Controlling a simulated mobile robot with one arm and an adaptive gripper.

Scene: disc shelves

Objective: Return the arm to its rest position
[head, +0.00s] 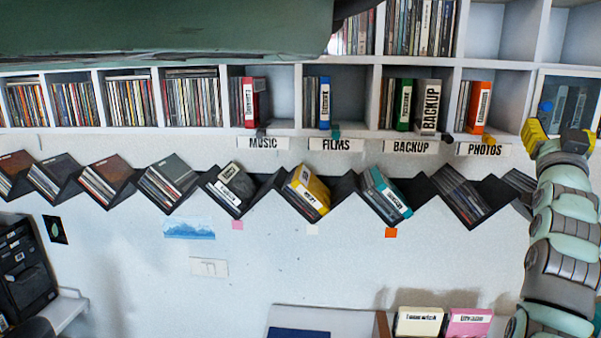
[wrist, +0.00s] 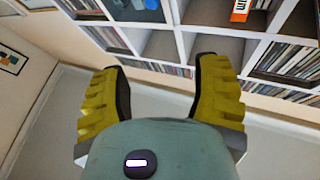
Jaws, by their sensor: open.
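My gripper (head: 556,126) is at the right side of the head view, raised at the end of my arm, in front of the right end of the cubby shelf (head: 372,100). In the wrist view my gripper (wrist: 160,90) shows two yellow ridged fingers spread wide apart. Nothing is between them. The fingers look clear of the shelf, though the exact distance is hard to tell. The wrist view shows the cubbies tilted, with rows of discs and an orange case (wrist: 240,10) beyond the fingers.
A dark zigzag rack (head: 345,188) with tilted cases runs below the labels MUSIC, FILMS, BACKUP and PHOTOS (head: 485,149). Cream (head: 419,322) and pink (head: 468,322) boxes stand at the bottom. A black drawer unit (head: 22,265) is at lower left.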

